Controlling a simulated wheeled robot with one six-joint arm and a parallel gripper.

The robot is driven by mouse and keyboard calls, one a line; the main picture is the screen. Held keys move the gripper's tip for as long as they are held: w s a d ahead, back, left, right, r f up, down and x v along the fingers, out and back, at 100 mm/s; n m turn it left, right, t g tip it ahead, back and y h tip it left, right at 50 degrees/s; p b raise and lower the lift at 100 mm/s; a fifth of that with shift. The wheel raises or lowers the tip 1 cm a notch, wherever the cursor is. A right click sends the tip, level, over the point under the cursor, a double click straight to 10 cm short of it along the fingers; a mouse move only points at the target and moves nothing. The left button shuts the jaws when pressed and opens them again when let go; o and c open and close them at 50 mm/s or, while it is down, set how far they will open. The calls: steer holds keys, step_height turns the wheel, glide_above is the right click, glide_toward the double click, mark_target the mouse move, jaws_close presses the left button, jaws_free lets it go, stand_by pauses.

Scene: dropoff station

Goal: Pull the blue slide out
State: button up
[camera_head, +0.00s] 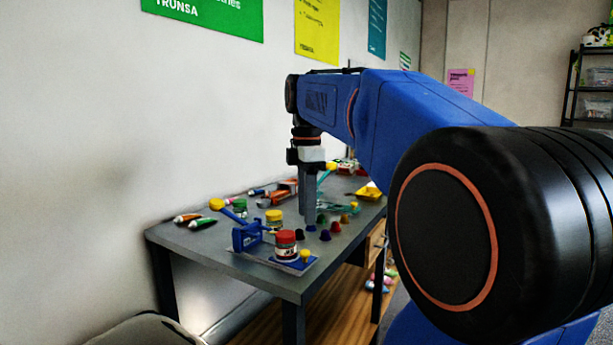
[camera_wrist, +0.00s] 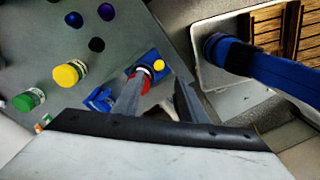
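A blue flat piece (camera_head: 300,267) with a small yellow knob (camera_head: 305,255) lies on the grey table near its front edge; I take it for the blue slide. A blue upright frame (camera_head: 246,236) stands at its left end. A red-lidded jar (camera_head: 285,241) stands on or over the blue piece. My gripper (camera_head: 310,222) points down over the table behind the jar. In the wrist view the two fingers (camera_wrist: 162,80) are apart and empty. There the blue piece (camera_wrist: 152,57) and its yellow knob (camera_wrist: 158,66) show beyond the fingertips, and a finger partly hides the jar.
A yellow-lidded jar (camera_head: 273,217) stands behind the blue frame. Several small dark and coloured pieces (camera_head: 325,235) lie right of my fingers. Paint tubes (camera_head: 200,222) lie at the left. The table's front edge (camera_head: 230,273) is mostly clear. A wall runs behind the table.

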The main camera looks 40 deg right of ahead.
step_height(320, 180, up, 8)
stand_by(0.4)
steer(key=shift+s, duration=0.1)
stand_by(0.4)
